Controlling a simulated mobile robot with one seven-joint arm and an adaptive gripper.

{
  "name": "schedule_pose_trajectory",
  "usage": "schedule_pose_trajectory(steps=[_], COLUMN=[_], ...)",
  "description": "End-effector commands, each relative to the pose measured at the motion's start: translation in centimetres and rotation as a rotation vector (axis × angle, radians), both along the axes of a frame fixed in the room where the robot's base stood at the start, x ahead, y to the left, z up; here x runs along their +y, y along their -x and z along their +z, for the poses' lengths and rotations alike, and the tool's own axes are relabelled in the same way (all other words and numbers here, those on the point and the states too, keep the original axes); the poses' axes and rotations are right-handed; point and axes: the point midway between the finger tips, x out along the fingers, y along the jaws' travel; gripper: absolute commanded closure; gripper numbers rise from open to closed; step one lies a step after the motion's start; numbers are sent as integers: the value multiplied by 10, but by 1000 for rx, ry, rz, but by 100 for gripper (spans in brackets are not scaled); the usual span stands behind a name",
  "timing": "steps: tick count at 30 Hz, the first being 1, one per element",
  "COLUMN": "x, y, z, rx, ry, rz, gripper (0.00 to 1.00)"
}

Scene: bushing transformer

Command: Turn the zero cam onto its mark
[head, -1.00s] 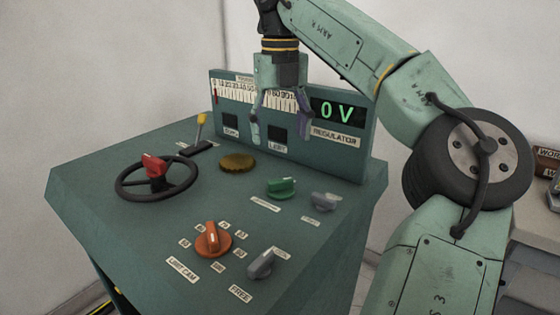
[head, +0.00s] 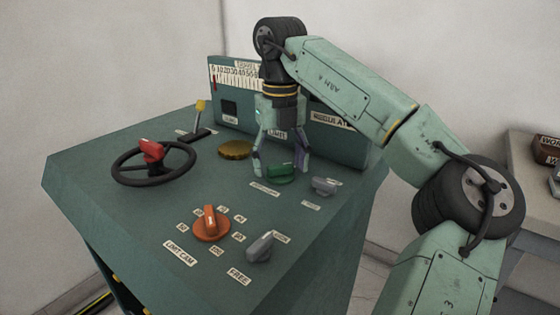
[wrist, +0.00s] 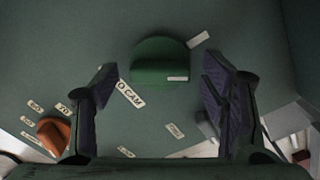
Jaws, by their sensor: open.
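The green knob (head: 280,174) sits on the sloping panel top, beside a label (head: 265,188) whose readable part in the wrist view (wrist: 130,93) ends in "O CAM". I take this knob to be the zero cam. In the wrist view the green knob (wrist: 160,58) is a half-round grip with a small pale strip on its lower right edge. A white tag (wrist: 198,40) lies just off its upper right. My gripper (head: 280,166) points down over the knob with fingers apart. In the wrist view the fingers (wrist: 158,82) stand left and right of it; no contact shows.
A grey knob (head: 325,186) is close to the right. An orange limit cam knob (head: 211,224) and another grey knob (head: 260,247) are nearer the front. A brass disc (head: 234,149), a black handwheel (head: 154,166) and a yellow-tipped lever (head: 200,118) lie left. The upright scale panel (head: 345,144) stands behind.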

Motion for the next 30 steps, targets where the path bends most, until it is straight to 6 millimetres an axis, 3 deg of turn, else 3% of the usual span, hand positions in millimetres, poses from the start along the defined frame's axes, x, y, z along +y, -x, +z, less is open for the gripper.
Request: schedule_pose_trajectory(steps=[4,25,30], x=[0,0,0], y=[0,0,0], z=[0,0,1], rx=[0,0,0], ry=[0,0,0], rz=[0,1,9], gripper=[34,81,81])
